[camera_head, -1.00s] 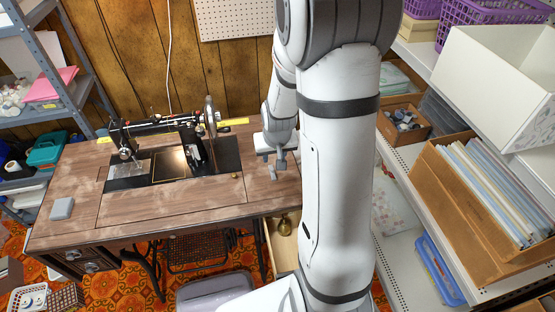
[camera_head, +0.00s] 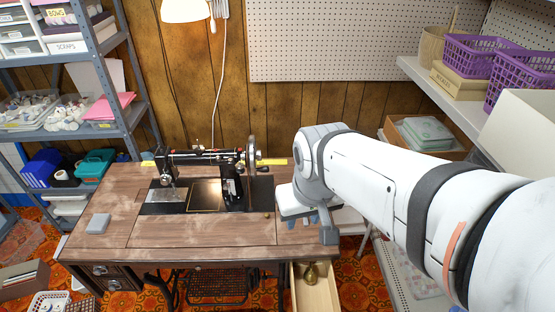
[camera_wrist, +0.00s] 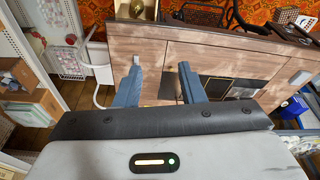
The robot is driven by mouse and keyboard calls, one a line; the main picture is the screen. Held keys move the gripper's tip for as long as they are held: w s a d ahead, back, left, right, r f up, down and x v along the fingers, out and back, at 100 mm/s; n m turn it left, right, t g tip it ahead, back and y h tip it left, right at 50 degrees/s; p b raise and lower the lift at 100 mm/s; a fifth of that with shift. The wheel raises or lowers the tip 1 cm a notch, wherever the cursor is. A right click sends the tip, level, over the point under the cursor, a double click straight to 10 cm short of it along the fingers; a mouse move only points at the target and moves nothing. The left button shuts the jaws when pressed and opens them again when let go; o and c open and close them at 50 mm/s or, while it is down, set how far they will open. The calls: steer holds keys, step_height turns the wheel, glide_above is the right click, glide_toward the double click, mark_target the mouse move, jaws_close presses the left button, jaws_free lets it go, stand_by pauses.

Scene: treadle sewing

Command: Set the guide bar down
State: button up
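In the head view the gripper is over the table's right end, partly hidden by my arm.
The wooden sewing table (camera_head: 130,235) has clear room at its front and left, with a small grey block (camera_head: 98,223) there. An open drawer (camera_head: 318,292) holding a brass object juts out at the front right. Shelves stand at both sides.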

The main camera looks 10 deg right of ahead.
steer(key=shift+o, duration=0.6)
steer(key=shift+s, duration=0.3)
steer(key=o, duration=0.3)
steer(key=shift+w+a+f+m+g+y, duration=0.3)
steer(key=shift+a+f+m, duration=0.15)
steer(key=shift+f+m, duration=0.15)
steer(key=shift+w+a+f+m+g+y, duration=0.2)
steer(key=shift+a+f+m+y, duration=0.1)
steer(key=shift+a+f+m, duration=0.25)
steer(key=m+t+y+b, duration=0.45)
steer(key=m+t, duration=0.25)
steer(key=m, duration=2)
glide_toward(309, 222)
steer(key=shift+w+a+r+p, duration=0.3)
steer(key=shift+w+p, duration=0.2)
steer(key=shift+w+f, duration=0.15)
steer(key=shift+f, duration=0.05)
steer(key=shift+w+a+r+x, duration=0.1)
steer(key=shift+r+x, duration=0.05)
steer(key=shift+x, duration=1.05)
steer(key=shift+w+a+r+x, duration=0.1)
steer(key=shift+r+x, duration=0.05)
steer(key=shift+x, duration=1.1)
steer(key=shift+w+a+r+x, duration=0.1)
steer(key=shift+r+x, duration=0.05)
steer(key=shift+x, duration=1.05)
